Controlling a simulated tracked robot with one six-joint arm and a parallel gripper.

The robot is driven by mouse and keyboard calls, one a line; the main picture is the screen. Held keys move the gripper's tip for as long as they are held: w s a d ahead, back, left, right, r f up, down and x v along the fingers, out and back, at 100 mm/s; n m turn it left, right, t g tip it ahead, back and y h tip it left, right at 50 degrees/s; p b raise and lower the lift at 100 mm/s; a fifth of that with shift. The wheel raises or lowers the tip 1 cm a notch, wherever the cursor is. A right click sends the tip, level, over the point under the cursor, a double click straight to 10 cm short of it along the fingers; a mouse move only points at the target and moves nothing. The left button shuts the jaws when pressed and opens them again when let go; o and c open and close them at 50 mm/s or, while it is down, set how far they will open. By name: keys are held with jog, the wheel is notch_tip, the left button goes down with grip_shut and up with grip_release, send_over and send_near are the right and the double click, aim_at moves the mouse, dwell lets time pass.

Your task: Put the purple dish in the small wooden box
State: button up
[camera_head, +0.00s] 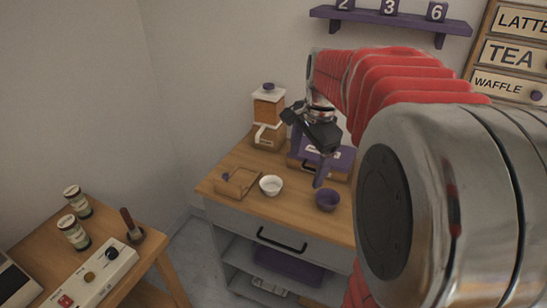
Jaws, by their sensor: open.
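The purple dish (327,202) is a small round bowl standing upright on the wooden cart top, near its front edge. A small wooden box (238,184) with a purple knob at its left sits on the same top, left of the dish. A white bowl (271,186) stands between them. My gripper (310,164) hangs over the cart, pointing down, with a finger just above and left of the dish in the picture. It is open and holds nothing that I can see. Whether it touches the dish is unclear. The box's inside is hard to make out.
A wooden and purple labelled box (340,160) stands behind my gripper. A coffee grinder (268,115) stands at the back left of the cart. A lower table (128,262) at left holds jars and a white switch panel. My arm hides the cart's right side.

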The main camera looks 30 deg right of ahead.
jog(key=d+f+m, duration=0.2)
jog(key=d+m, duration=0.2)
jog(key=d, duration=0.2)
jog(key=w+d+f+m+g+y, duration=0.1)
jog(key=d+f+m, duration=0.1)
jog(key=d+m, duration=0.2)
jog(key=d, duration=0.3)
jog(key=shift+w+f, duration=0.3)
jog(key=shift+f, duration=0.1)
send_near(325, 203)
jog(key=shift+w+d+r, duration=0.1)
jog(key=shift+w+d, duration=0.05)
jog(key=shift+w, duration=0.15)
jog(key=shift+a+f, duration=0.15)
jog(key=shift+f, duration=1.15)
jog(key=shift+a+f, duration=0.15)
jog(key=shift+f, duration=1.15)
